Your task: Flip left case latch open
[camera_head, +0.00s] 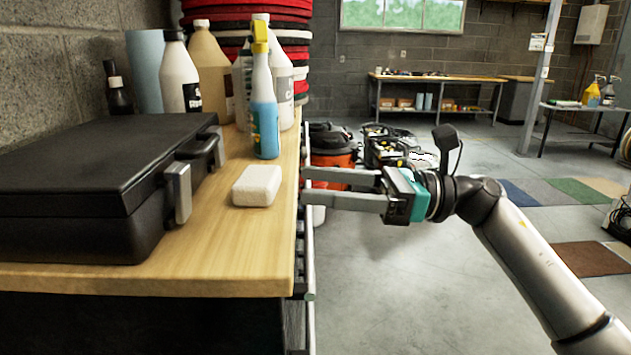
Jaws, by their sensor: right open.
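A closed black case (95,175) lies on the wooden bench top at the left. A grey metal latch (180,192) is on its right-facing front side, near the closer end, and looks flat against the case. A black handle (200,148) is farther along that side, and another light latch part (217,142) shows partly behind it. My right gripper (307,188) is open and empty, its two fingers pointing left at the bench edge, apart from the case and to the right of the latch. My left gripper is not in view.
A white block (257,186) sits on the bench (230,250) between the case and my right gripper. A blue spray bottle (264,105) and several other bottles stand behind it.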

